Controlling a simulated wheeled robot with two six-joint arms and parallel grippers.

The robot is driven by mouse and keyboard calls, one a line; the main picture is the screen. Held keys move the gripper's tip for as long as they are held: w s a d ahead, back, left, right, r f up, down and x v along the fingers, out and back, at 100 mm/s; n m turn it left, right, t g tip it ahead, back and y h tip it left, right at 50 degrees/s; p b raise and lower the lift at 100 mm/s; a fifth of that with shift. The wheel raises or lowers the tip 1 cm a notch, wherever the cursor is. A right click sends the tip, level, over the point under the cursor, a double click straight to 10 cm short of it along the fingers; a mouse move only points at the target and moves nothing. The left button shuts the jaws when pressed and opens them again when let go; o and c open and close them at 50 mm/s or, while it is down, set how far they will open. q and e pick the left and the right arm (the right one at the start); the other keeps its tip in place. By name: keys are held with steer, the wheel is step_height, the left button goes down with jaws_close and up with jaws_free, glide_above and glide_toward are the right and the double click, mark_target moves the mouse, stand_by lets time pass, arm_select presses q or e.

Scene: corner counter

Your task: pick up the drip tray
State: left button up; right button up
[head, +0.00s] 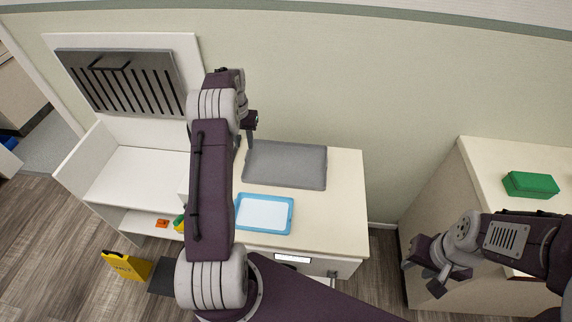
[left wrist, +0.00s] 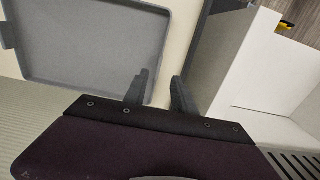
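A grey rectangular tray with a raised rim (head: 285,165), which I take for the drip tray, lies flat on the cream counter against the wall. It also shows at the upper left of the left wrist view (left wrist: 95,45). My left gripper (head: 248,135) is at the tray's left end in the head view. In the left wrist view its two fingers (left wrist: 161,82) are apart and empty, with the tray's edge passing between them in the picture; contact cannot be told. My right gripper (head: 422,278) is open and empty, low at the right, away from the tray.
A blue-rimmed tray with a white inside (head: 264,229) lies in front of the grey tray. A slotted metal panel (head: 120,82) hangs at the wall, left. A green box (head: 531,184) sits on the right counter (head: 490,165). A yellow floor sign (head: 125,266) stands at lower left.

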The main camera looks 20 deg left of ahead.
mark_target(247, 154)
arm_select(q)
step_height(247, 154, down, 5)
steer(key=shift+d+f+p, duration=0.1)
steer(key=shift+f+p, duration=0.05)
steer(key=shift+p, duration=0.2)
jaws_close()
stand_by(1.2)
